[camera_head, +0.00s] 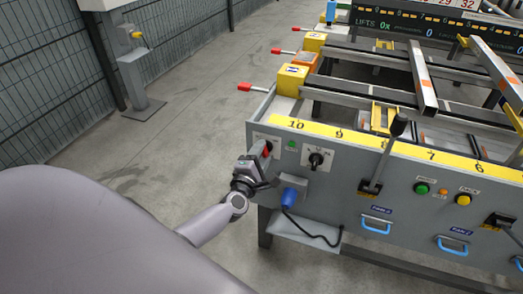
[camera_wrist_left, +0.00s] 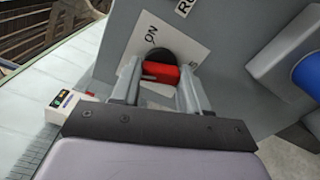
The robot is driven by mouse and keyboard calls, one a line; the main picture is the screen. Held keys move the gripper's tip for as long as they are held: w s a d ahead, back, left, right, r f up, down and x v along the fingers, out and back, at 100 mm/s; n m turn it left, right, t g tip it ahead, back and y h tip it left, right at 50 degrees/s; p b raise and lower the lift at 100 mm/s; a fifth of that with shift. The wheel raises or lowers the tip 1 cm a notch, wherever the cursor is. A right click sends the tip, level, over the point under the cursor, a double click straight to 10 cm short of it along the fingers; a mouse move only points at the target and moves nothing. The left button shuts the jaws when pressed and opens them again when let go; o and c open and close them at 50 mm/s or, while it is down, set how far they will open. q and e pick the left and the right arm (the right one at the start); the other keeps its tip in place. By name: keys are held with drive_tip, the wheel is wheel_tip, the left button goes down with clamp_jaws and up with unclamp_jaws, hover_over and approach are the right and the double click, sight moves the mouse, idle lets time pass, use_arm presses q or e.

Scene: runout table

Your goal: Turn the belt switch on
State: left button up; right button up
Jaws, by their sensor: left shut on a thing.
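The belt switch (camera_wrist_left: 161,74) is a red handle on a round black base, set on a white plate (camera_wrist_left: 143,35) on the grey panel. In the left wrist view the word ON shows on the plate, above the base. My left gripper (camera_wrist_left: 157,80) has its two fingers on either side of the red handle and is shut on it. In the head view my left gripper (camera_head: 262,160) is at the left end of the panel, and the red handle (camera_head: 268,149) shows only partly behind it. My right gripper is not in view.
A black rotary knob (camera_head: 316,159) on a white plate is just right of the switch. A blue plug (camera_head: 290,195) with a black cable is below. Levers, buttons and blue handles line the panel to the right. A wire fence (camera_head: 50,80) stands at left, with open floor between.

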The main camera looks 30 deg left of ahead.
use_arm(q)
drive_tip(key=m+p, duration=0.1)
drive_tip(key=m, duration=0.2)
drive_tip(key=shift+m, duration=0.4)
drive_tip(key=m+p, duration=0.1)
drive_tip(key=m, duration=0.1)
drive_tip(key=shift+m, duration=0.4)
drive_tip(key=shift+m+p, duration=0.6)
drive_tip(key=shift+m, duration=0.3)
drive_tip(key=m+p, duration=0.1)
drive_tip(key=m, duration=0.2)
drive_tip(key=shift+m, duration=0.7)
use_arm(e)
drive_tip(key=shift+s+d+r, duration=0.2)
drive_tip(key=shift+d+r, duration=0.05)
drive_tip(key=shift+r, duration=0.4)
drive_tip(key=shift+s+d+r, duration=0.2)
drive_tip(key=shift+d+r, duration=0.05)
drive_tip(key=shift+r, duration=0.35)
use_arm(q)
drive_tip(key=o, duration=1.1)
drive_tip(key=shift+c, duration=0.2)
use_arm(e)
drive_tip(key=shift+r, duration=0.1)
